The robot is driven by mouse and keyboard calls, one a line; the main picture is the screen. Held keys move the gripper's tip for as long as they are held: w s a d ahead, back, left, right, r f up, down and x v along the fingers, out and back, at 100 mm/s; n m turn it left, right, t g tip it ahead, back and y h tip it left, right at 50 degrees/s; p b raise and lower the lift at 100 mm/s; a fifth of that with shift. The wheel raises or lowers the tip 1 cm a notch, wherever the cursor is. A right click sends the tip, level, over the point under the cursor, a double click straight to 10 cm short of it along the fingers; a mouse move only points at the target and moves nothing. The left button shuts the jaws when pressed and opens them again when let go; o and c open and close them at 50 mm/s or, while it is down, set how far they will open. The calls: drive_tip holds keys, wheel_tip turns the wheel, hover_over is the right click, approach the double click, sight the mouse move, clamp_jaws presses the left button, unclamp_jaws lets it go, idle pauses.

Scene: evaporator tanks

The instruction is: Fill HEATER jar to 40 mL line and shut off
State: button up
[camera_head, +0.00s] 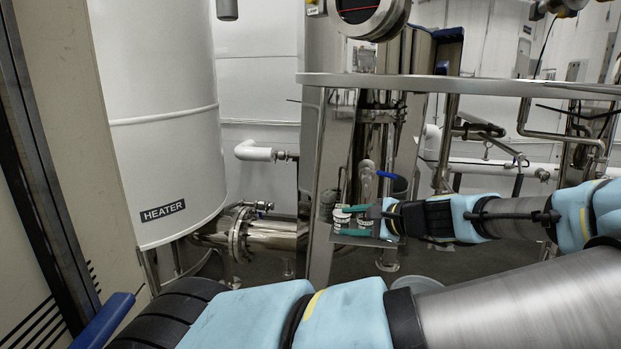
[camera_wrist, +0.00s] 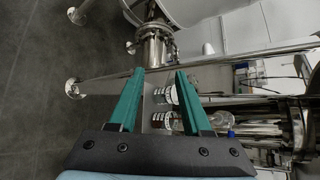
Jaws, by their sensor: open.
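The white tank (camera_head: 160,100) at left carries a black HEATER label (camera_head: 163,212). Two small jars with printed white labels stand side by side on a small metal shelf (camera_head: 352,240): a left jar (camera_head: 341,218) and a right jar (camera_head: 366,221). Their names are too small to read. My gripper (camera_head: 340,222) is open at these jars, its green fingers partly covering them. In the wrist view, my gripper (camera_wrist: 160,73) has its fingers apart, with one jar (camera_wrist: 166,95) and another jar (camera_wrist: 163,120) showing between them. I cannot tell whether either finger touches a jar. The fill level is unclear.
A blue handle (camera_head: 385,174) and a clear vessel (camera_head: 366,181) stand just above the jars. A metal table edge (camera_head: 460,84) runs overhead, with a steel leg (camera_head: 322,200) to the left. Steel piping (camera_head: 262,235) joins the tank. Open floor (camera_wrist: 40,90) shows in the wrist view.

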drive_tip(key=s+a+f+n+g+h, duration=0.1)
drive_tip(key=s+a+f+n+g, duration=0.35)
drive_tip(key=a, duration=0.25)
drive_tip(key=s+a+f+n+g+h, duration=0.2)
drive_tip(key=s+a+f+n+g, duration=0.15)
drive_tip(key=a+f, duration=0.25)
drive_tip(key=s+a+r+n+h, duration=0.1)
drive_tip(key=s+r+n+h, duration=0.1)
drive_tip(key=r, duration=0.3)
drive_tip(key=s+a+r+n+h, duration=0.1)
drive_tip(key=r+n+h, duration=0.3)
drive_tip(key=r, duration=0.1)
drive_tip(key=shift+s+a+r+n+p, duration=0.25)
drive_tip(key=shift+s+a+n+p, duration=0.05)
drive_tip(key=shift+s+a+n, duration=0.1)
